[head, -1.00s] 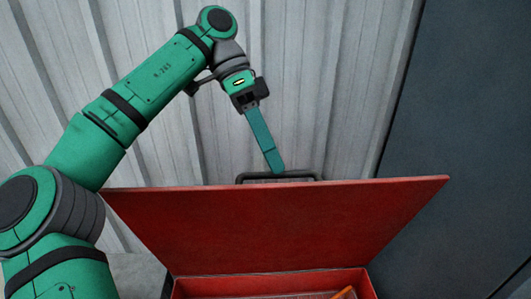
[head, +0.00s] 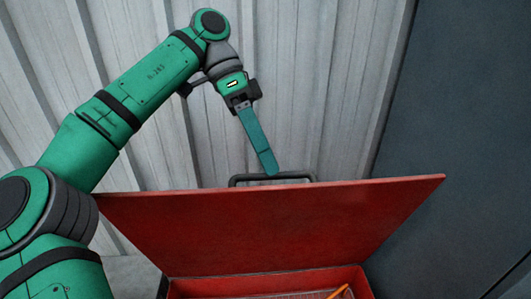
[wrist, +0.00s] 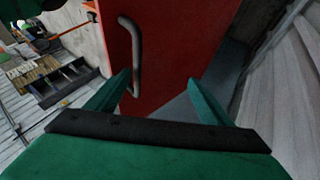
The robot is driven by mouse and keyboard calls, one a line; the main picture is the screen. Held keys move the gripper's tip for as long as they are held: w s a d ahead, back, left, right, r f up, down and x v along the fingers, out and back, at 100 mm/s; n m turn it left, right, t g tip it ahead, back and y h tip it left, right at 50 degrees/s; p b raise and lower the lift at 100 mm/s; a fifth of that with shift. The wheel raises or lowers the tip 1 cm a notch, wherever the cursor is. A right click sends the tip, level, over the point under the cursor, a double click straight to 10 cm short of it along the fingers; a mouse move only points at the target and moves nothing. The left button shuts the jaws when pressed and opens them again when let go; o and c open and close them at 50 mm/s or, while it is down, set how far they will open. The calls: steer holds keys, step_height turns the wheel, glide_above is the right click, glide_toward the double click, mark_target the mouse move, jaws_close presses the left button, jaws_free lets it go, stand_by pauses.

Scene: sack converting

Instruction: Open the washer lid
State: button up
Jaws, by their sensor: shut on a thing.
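The red washer lid (head: 270,230) stands steeply raised from its hinge edge, above the red box-like body (head: 345,277) at the bottom of the head view. The lid's dark bar handle (head: 237,179) shows just above its top edge; the wrist view also shows the handle (wrist: 136,48) on the red lid face (wrist: 175,40). My gripper (head: 270,172), with long green fingers, reaches down to the handle and is shut on it. In the wrist view the fingers (wrist: 160,80) look spread, with the handle's lower end beside the left fingertip. The exact contact is unclear.
A pale corrugated wall (head: 330,80) stands close behind the lid, and a dark panel (head: 460,100) is at the right. An orange item (head: 340,292) lies in the open body. A dark divided tray (wrist: 65,85) is at the left in the wrist view.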

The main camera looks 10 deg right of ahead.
steer(key=shift+a+f, duration=0.1)
steer(key=shift+f, duration=0.2)
steer(key=shift+c, duration=0.3)
steer(key=shift+w+r, duration=0.1)
steer(key=shift+r, duration=0.4)
steer(key=c, duration=0.4)
step_height(320, 180, up, 2)
steer(key=shift+r, duration=0.2)
steer(key=shift+c, duration=1.1)
steer(key=s+r, duration=0.1)
steer(key=r, duration=0.1)
steer(key=s+r, duration=0.1)
steer(key=s, duration=0.1)
steer(key=s+r, duration=0.1)
steer(key=r, duration=0.1)
steer(key=shift+s+a+r, duration=0.35)
steer(key=s+a+r, duration=0.1)
steer(key=s+r, duration=0.3)
steer(key=s, duration=0.5)
steer(key=shift+s+a+r, duration=0.2)
steer(key=shift+s+r, duration=0.05)
steer(key=shift+w, duration=0.1)
